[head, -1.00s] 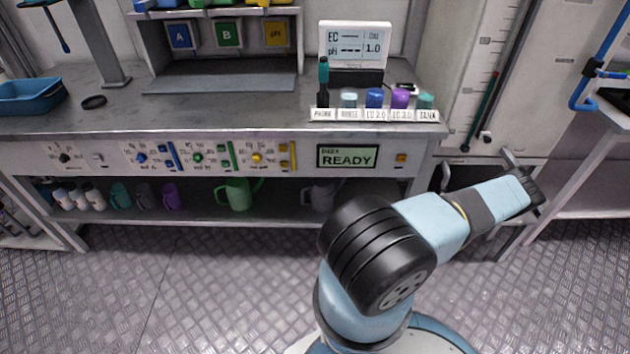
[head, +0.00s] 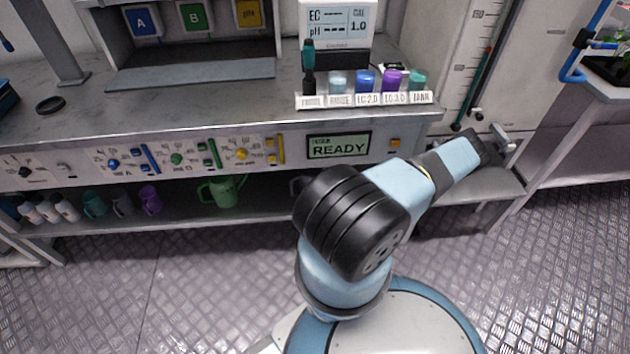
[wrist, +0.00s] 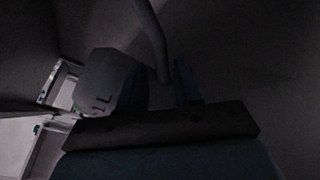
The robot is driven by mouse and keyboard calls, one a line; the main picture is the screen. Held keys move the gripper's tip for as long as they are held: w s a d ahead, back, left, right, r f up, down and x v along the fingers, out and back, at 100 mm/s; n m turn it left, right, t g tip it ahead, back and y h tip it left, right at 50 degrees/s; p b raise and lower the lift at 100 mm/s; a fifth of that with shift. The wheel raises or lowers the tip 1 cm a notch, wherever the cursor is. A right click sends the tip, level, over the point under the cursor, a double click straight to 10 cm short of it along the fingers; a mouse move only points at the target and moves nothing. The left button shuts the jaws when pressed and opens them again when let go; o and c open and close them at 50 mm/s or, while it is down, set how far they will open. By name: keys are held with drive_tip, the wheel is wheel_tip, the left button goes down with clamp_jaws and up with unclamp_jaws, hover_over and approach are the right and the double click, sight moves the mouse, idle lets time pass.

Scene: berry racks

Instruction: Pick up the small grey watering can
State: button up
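In the dark wrist view a grey can (wrist: 105,80) marked "1L" is close at the left of my gripper (wrist: 163,88). A curved grey bar (wrist: 152,40), which looks like its handle, comes down from the top to between my fingers. The right finger stands apart from that bar with a small gap; the left one is hard to make out against the can. I see no clear grip on it. In the head view my gripper (head: 495,145) is at the right, by the bench's right end. A grey can (head: 299,184) on the lower shelf is mostly hidden by my arm.
A green watering can (head: 222,190), a purple mug (head: 150,200) and several other cups stand on the lower shelf (head: 180,225). The bench top (head: 210,105) carries labelled bottles (head: 365,80) and a meter (head: 335,25). The metal floor (head: 200,290) in front is clear.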

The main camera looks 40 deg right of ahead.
drive_tip(key=shift+w+f, duration=0.25)
drive_tip(key=shift+w, duration=1.25)
drive_tip(key=shift+w+f, duration=0.2)
drive_tip(key=shift+w, duration=1.3)
drive_tip(key=shift+a, duration=0.1)
drive_tip(key=shift+c, duration=0.2)
clamp_jaws()
